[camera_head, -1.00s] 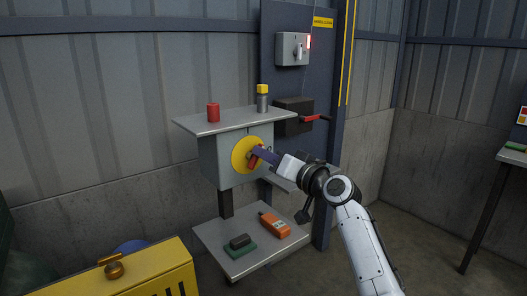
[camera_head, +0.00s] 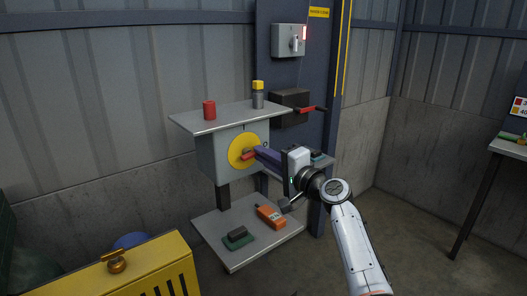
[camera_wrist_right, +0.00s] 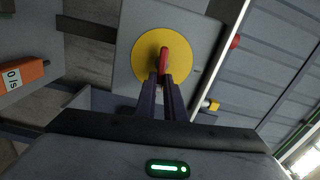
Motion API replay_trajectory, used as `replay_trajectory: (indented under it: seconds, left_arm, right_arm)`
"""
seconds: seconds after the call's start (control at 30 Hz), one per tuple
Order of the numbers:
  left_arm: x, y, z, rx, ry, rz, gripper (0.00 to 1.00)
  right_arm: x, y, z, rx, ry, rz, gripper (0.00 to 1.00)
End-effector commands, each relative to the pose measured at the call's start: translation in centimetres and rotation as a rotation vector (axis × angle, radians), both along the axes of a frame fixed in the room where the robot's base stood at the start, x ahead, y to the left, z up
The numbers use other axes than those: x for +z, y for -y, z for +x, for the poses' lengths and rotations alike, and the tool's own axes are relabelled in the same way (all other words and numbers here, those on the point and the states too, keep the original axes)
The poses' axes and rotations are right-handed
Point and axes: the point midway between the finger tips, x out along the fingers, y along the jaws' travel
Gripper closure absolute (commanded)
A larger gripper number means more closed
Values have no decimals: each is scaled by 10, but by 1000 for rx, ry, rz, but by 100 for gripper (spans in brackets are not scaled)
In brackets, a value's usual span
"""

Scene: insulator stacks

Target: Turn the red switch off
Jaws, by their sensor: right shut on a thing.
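The red switch handle (camera_head: 250,155) sits on a round yellow plate (camera_head: 237,150) on the front of a grey box (camera_head: 207,160). My right gripper (camera_head: 258,153) reaches it from the right, with its dark fingers shut on the handle. In the right wrist view, the red handle (camera_wrist_right: 164,62) stands between the fingertips (camera_wrist_right: 163,80) in front of the yellow plate (camera_wrist_right: 146,66). It points roughly upright in that view. The fingers hide part of the handle. My left gripper is not in view.
A red cylinder (camera_head: 209,110) and a yellow-capped cylinder (camera_head: 258,97) stand on the box's top shelf. An orange device (camera_head: 271,217) and a dark block on a green pad (camera_head: 238,238) lie on the lower shelf. A red-levered black box (camera_head: 289,108) hangs behind. A yellow case (camera_head: 150,270) stands front left.

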Motion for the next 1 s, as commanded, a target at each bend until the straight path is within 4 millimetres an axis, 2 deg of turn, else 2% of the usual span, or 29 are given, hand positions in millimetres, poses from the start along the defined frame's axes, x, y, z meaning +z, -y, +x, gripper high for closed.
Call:
replay_trajectory:
  seconds: [0.3,0.83,0.87,0.9,0.97,1.0]
  left_arm:
    - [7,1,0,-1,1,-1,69]
    - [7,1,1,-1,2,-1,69]
    - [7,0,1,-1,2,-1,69]
    - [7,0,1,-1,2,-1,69]
    - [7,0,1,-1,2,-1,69]
    - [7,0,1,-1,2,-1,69]
  right_arm:
    - [-4,-1,0,3,-71,92,100]
    - [-5,-1,-1,3,-84,111,100]
    - [-5,-1,-1,3,-84,111,87]
    - [-5,-1,-1,3,-84,111,81]
    - [-5,-1,0,2,-84,110,72]
    - [-5,-1,0,2,-82,110,72]
